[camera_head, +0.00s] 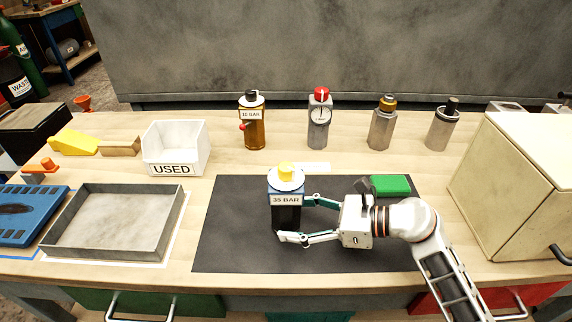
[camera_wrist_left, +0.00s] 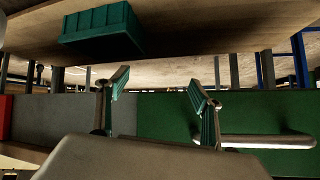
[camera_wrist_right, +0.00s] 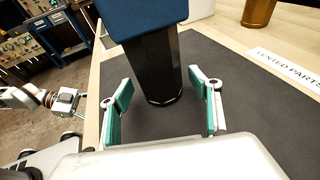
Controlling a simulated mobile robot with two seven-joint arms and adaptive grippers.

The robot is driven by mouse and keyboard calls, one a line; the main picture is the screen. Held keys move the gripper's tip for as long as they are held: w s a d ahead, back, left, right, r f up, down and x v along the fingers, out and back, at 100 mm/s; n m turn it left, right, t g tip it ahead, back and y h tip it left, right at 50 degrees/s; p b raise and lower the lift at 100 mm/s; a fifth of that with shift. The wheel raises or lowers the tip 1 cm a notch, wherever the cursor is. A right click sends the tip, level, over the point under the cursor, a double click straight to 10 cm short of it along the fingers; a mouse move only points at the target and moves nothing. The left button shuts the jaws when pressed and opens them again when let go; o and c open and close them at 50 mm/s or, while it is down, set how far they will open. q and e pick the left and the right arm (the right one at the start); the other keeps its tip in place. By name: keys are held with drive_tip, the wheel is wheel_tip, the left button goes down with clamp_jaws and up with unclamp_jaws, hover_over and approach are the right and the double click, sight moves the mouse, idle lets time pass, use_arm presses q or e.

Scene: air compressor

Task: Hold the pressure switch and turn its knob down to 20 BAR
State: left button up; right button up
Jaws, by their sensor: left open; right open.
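The pressure switch (camera_head: 287,214) stands upright on the black mat (camera_head: 225,235). It has a yellow knob (camera_head: 286,169) on a white disc, a blue upper part labelled "35 BAR" and a dark lower body. My right gripper (camera_head: 293,219) is open, reaching in from the right with its fingers on either side of the lower body. In the right wrist view, the dark body (camera_wrist_right: 152,65) stands between the spread fingers, with gaps beside it; the knob is out of view there. My left gripper (camera_wrist_left: 160,84) is open and empty, facing the bench's underside and drawer fronts.
A green block (camera_head: 390,186) lies behind my right wrist. A "USED" bin (camera_head: 174,146) and metal tray (camera_head: 117,222) are left; a cream box (camera_head: 515,185) is right.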

drive_tip(key=shift+w+a+f, duration=0.2)
drive_tip(key=shift+a, duration=0.4)
drive_tip(key=c, duration=1)
drive_tip(key=shift+o, duration=0.2)
